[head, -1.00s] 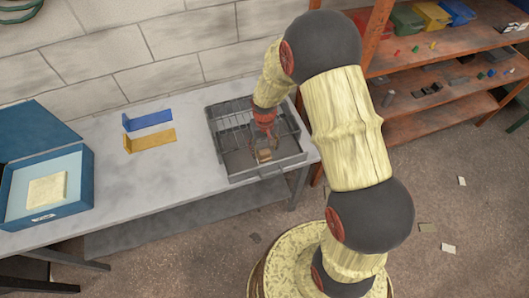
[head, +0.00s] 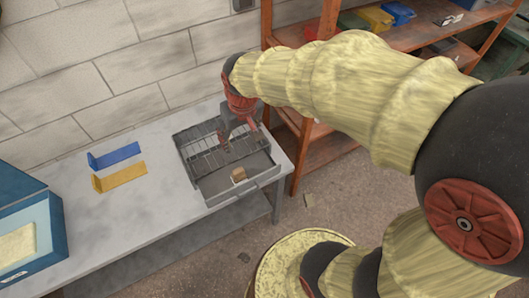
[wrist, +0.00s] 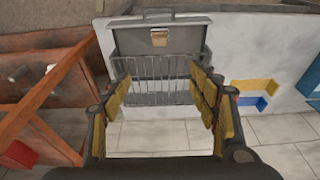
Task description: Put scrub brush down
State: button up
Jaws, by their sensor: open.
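The scrub brush (head: 239,175), a small tan and brown block, rests in the front flat part of a grey metal tray (head: 209,194) with a wire rack at its back. In the wrist view the brush (wrist: 159,38) lies in the tray's solid pan, beyond the wire rack (wrist: 158,80). My gripper (head: 238,137) is above the rack, behind the brush and apart from it. In the wrist view my gripper (wrist: 162,84) shows its yellow-padded fingers spread wide with nothing between them.
A blue bracket (head: 114,155) and a yellow bracket (head: 119,177) stand on the grey bench (head: 150,215) left of the tray. An open blue box (head: 35,250) is at the bench's left end. An orange shelf unit (head: 300,135) stands close on the right.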

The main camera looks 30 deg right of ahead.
jog(key=s+r+t, duration=0.3)
jog(key=s+r, duration=0.7)
jog(key=s, duration=0.5)
jog(key=shift+w, duration=0.1)
notch_tip(320, 180, down, 10)
jog(key=b, duration=0.9)
jog(key=shift+r+b, duration=0.15)
jog(key=shift+b, duration=0.25)
jog(key=shift+r, duration=0.2)
jog(key=shift+c, duration=0.8)
